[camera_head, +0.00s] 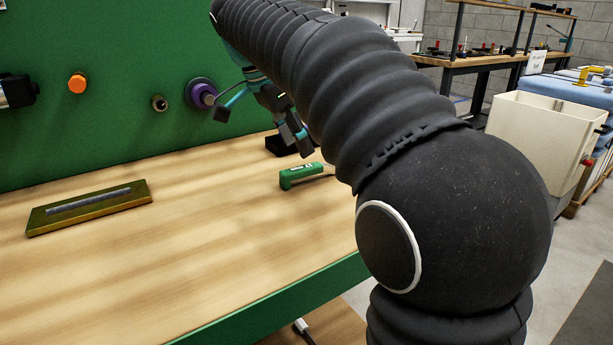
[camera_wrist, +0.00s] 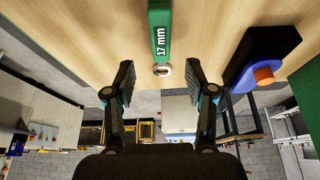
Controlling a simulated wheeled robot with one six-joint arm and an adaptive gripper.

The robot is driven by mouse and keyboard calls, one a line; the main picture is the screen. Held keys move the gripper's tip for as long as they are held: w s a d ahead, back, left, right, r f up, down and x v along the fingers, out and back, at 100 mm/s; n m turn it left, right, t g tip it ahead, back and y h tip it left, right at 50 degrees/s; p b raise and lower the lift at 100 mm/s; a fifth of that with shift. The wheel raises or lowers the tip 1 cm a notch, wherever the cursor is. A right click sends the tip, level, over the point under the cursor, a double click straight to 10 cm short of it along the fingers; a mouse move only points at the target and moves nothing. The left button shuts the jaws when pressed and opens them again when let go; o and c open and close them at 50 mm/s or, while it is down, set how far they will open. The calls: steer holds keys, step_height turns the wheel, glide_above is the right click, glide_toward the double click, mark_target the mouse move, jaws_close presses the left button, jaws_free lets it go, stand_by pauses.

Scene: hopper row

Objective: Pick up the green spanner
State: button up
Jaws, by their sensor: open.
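The green spanner (camera_head: 300,176) lies on the wooden bench top, and my arm hides its right part in the head view. In the wrist view its green handle (camera_wrist: 160,32), marked "17 mm", runs down from the top edge and ends in a metal ring. My gripper (camera_head: 296,137) is open and empty, above the bench and behind the handle in the head view. In the wrist view the fingers of my gripper (camera_wrist: 161,84) stand apart on either side of the line of the spanner, with the ring between the tips. No contact shows.
A brass-coloured plate (camera_head: 90,207) lies at the bench's left. A green panel (camera_head: 120,130) with knobs rises behind. The bench between plate and spanner is clear.

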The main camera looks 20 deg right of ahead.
mark_target(308, 166)
steer(key=shift+b+x, duration=0.45)
steer(key=shift+x, duration=3)
jaws_close()
